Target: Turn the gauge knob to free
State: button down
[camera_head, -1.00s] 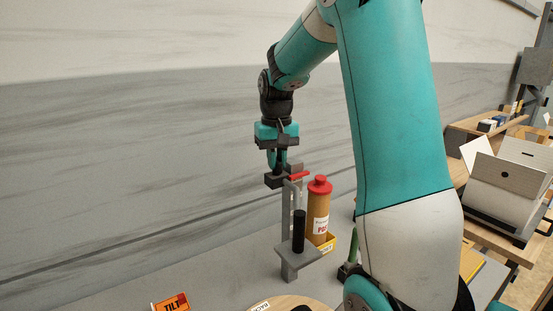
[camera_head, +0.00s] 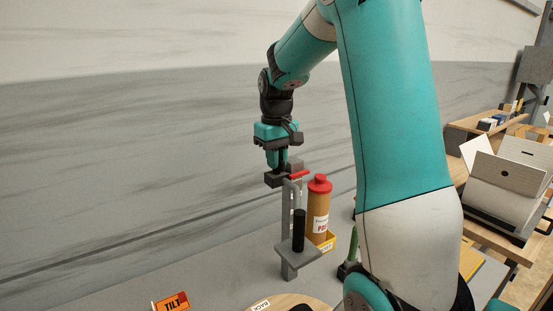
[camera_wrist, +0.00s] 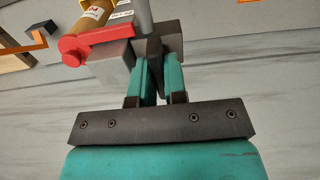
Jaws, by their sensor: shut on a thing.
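The gauge stand (camera_head: 287,225) is a grey upright with a small shelf on the worktop, and a black cylinder (camera_head: 299,230) stands over the shelf. A dark grey block and a red pointer-like bar (camera_head: 300,174) are at its top. My gripper (camera_head: 279,168) points down at this top. In the wrist view, the teal fingers of my gripper (camera_wrist: 153,84) are close together on a thin dark knob (camera_wrist: 155,52). The red bar (camera_wrist: 105,36) lies beside it, over a grey block. The fingers hide part of the knob, and I cannot read any free mark.
A tan bottle with a red cap (camera_head: 319,205) stands close to the right of the stand. An orange TILT sign (camera_head: 172,302) and a round wooden piece (camera_head: 285,303) are in front. Clear grey worktop (camera_head: 225,275) lies to the left.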

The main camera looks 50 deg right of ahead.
jog(key=c, duration=1.2)
grip_release()
jog(key=shift+o, duration=0.2)
notch_tip(320, 180, up, 18)
jog(key=b, duration=0.2)
jog(key=shift+f+b, duration=0.25)
jog(key=shift+b, duration=0.05)
jog(key=s+a+f+n+y+b, duration=0.1)
jog(key=s+a+f+n+b, duration=0.15)
jog(key=a+f, duration=0.6)
jog(key=s+a+f+n+b, duration=0.2)
jog(key=a+f+n, duration=0.3)
jog(key=a, duration=0.7)
jog(key=s+a+f+n+y+b, duration=0.2)
jog(key=s+a+f+y, duration=0.1)
jog(key=s+a+f, duration=0.8)
jog(key=s+a, duration=0.2)
jog(key=s, duration=0.2)
jog(key=shift+f, duration=0.4)
